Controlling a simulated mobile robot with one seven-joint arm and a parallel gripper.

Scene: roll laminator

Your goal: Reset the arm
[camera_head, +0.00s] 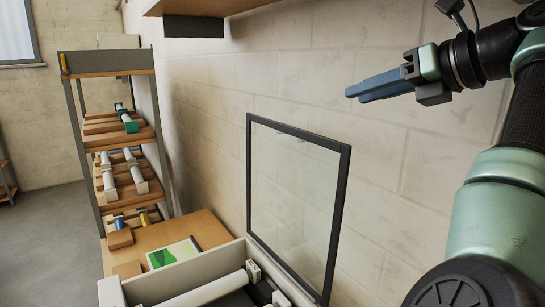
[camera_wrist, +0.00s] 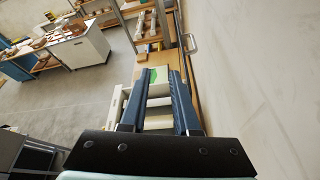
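My gripper (camera_head: 348,93) is raised at the upper right of the head view, in front of the pale block wall. Its blue-grey fingers point left. In the wrist view my gripper (camera_wrist: 160,72) shows its two fingers apart, with nothing held between them. The roll laminator (camera_head: 180,274), with a white roller (camera_head: 208,291), stands at the bottom of the head view, left of and below my gripper, partly cut off. A black-framed clear panel (camera_head: 343,190) stands upright beside it.
A wooden bench (camera_head: 200,228) holds a green-and-white sheet (camera_head: 174,254). Behind it stands a shelf rack (camera_head: 108,62) with several rolls. A shelf (camera_head: 205,7) overhangs at the top. The wall (camera_head: 405,150) is close behind my gripper. Open floor (camera_head: 40,225) lies left.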

